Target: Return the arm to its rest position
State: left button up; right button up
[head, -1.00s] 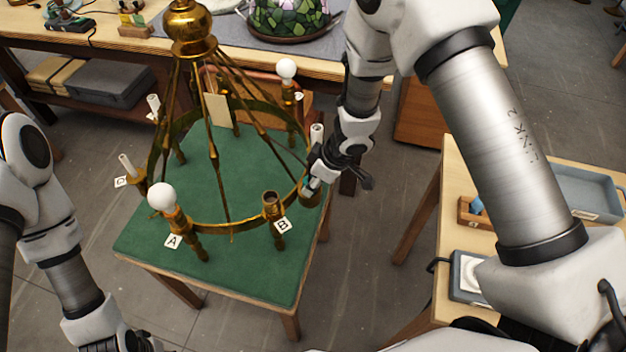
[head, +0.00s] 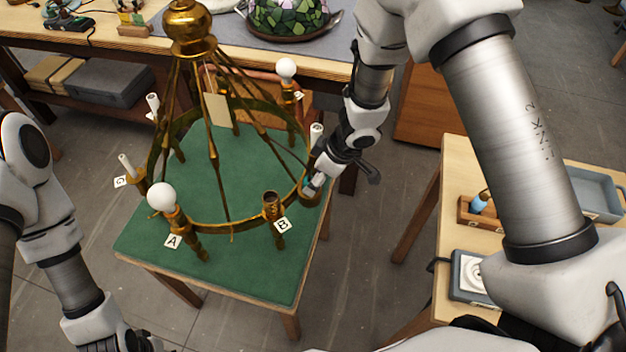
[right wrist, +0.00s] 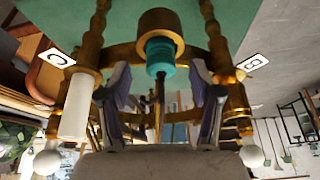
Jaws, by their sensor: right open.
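The brass chandelier (head: 209,130) hangs over a green-topped table (head: 160,240), with lettered tags A, B and others around its ring. My right gripper (head: 314,184) is at the ring's right side, next to a brass cup. In the right wrist view the right gripper (right wrist: 160,78) is open, its fingers apart on either side of a dark thin rod. A teal piece (right wrist: 160,55) sits in a brass cup (right wrist: 160,28) just beyond the fingertips. My left gripper (head: 120,346) is cut off at the bottom left edge, and its fingers cannot be made out.
White round bulbs (head: 161,197) stand on some chandelier arms, and white sleeves (head: 127,164) on others. A side table (head: 428,235) at the right holds a grey tray (head: 590,190), a wooden holder and a small device (head: 468,275). A workbench (head: 120,50) runs along the back.

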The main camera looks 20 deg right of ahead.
jog(key=v, duration=0.5)
jog(key=s+f+m+g+b, duration=0.35)
jog(key=s+f+m, duration=0.25)
jog(key=s+f, duration=1.3)
jog(key=s+d+f+m+h, duration=0.2)
jog(key=s+d+m+h, duration=0.1)
jog(key=d, duration=0.4)
jog(key=s+m, duration=0.1)
jog(key=s, duration=0.1)
jog(key=shift+s+f+t, duration=0.15)
jog(key=shift+s+t, duration=0.2)
jog(key=shift+s, duration=0.05)
